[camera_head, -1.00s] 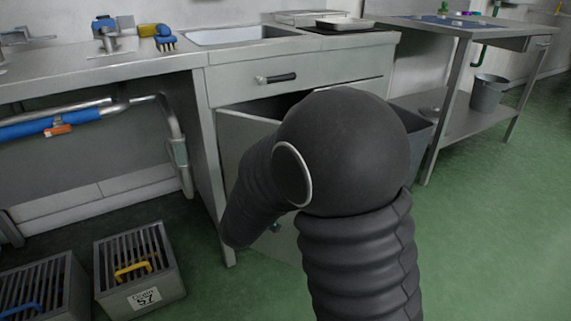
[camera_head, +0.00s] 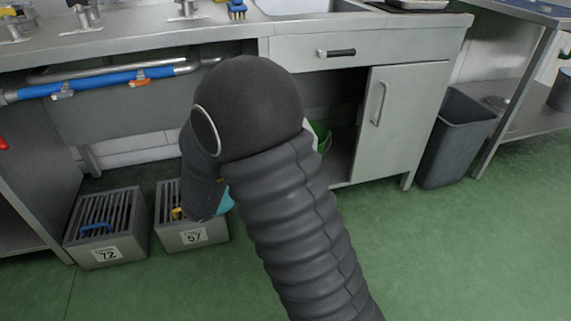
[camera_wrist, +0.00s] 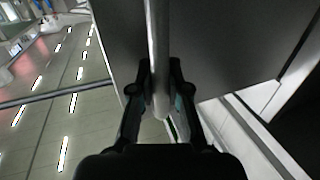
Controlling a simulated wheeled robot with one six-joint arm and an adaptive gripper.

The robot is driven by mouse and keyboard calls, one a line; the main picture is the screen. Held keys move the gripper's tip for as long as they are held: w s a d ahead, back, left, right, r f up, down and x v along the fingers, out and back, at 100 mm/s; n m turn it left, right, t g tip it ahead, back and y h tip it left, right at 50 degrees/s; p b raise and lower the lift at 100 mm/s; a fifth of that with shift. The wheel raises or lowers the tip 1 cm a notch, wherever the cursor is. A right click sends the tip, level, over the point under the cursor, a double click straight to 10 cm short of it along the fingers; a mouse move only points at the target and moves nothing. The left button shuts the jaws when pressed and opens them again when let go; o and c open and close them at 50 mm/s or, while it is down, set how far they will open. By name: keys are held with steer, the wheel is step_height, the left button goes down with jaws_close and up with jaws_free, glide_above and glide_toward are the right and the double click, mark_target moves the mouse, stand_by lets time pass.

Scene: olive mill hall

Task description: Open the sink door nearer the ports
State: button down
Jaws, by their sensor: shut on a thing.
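In the wrist view, my gripper (camera_wrist: 161,100) is shut on the upright bar handle (camera_wrist: 158,45) of a grey cabinet door (camera_wrist: 230,45). In the head view, my arm hides the gripper's grasp and nearly all of this door. The sink cabinet's left opening (camera_head: 345,100) stands open there, dark inside, with a green container (camera_head: 321,136) partly visible. The right cabinet door (camera_head: 405,115) is closed, with its own upright handle (camera_head: 379,102). A drawer (camera_head: 400,47) above is shut.
Blue-wrapped pipes (camera_head: 110,80) run under the counter. A grey bin (camera_head: 455,140) stands right of the cabinet. The green floor in front is clear.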

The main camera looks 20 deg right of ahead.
steer(key=shift+a, duration=0.2)
steer(key=c, duration=1.1)
jaws_free()
steer(key=shift+c, duration=0.2)
steer(key=shift+a, duration=0.1)
steer(key=v, duration=1.2)
